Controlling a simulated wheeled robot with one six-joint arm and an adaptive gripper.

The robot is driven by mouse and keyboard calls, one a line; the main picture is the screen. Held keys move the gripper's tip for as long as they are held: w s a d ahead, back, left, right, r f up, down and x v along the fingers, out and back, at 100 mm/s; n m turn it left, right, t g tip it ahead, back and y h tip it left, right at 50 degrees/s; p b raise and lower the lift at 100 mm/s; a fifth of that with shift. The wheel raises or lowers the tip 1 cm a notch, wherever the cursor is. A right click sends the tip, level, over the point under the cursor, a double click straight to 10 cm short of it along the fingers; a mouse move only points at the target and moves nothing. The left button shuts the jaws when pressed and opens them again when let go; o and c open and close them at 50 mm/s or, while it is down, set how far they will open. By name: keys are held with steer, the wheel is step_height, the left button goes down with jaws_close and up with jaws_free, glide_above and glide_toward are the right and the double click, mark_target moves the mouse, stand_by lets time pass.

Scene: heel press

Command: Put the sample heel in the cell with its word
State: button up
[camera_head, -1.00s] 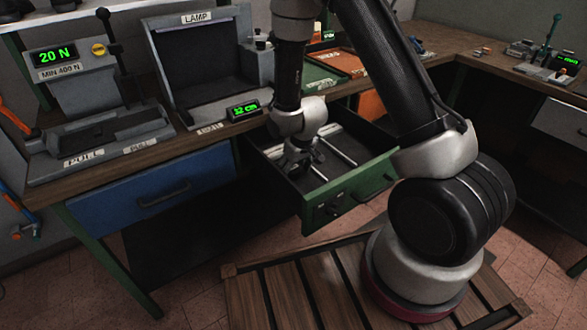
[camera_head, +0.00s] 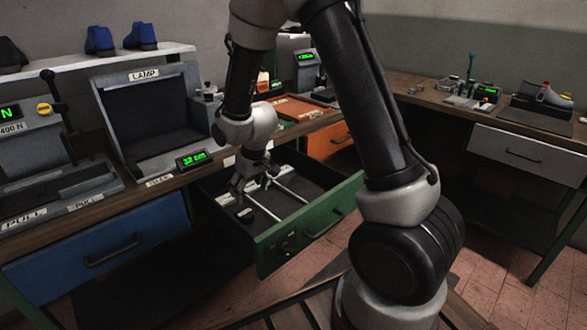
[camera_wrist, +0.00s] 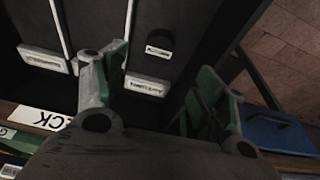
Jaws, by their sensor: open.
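The green drawer (camera_head: 325,215) stands open. White rods (camera_head: 292,189) divide its dark floor into cells with white word labels. A small dark heel with a white-lettered label (camera_wrist: 160,45) lies in the cell right of the nearer rod in the wrist view. That cell's label (camera_wrist: 148,84) is too blurred to read surely. In the head view the heel (camera_head: 245,214) shows in the left cell, below my gripper (camera_head: 252,188). In the wrist view my gripper (camera_wrist: 160,65) is open, its fingers apart on either side of the heel and not touching it.
A blue drawer (camera_head: 100,245) is shut at left. An orange drawer (camera_head: 330,142) lies beyond.

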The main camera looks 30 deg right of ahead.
steer(key=s+d+r+m, duration=0.1)
steer(key=s+d+r, duration=0.15)
steer(key=r, duration=0.35)
steer(key=s+d+r, duration=0.1)
steer(key=d+r, duration=0.2)
steer(key=r, duration=0.2)
steer(key=s+d+r+m, duration=0.1)
steer(key=s+d+r, duration=0.2)
steer(key=s+r, duration=0.2)
steer(key=s+d+r+t, duration=0.1)
steer(key=s+d+r, duration=0.3)
steer(key=s, duration=0.7)
steer(key=s+d+r+m+h, duration=0.1)
steer(key=s+d+r, duration=0.2)
steer(key=s+r, duration=0.2)
steer(key=s, duration=0.3)
steer(key=shift+d+r+m, duration=0.2)
steer(key=shift+r+m, duration=0.1)
steer(key=shift+r, duration=0.05)
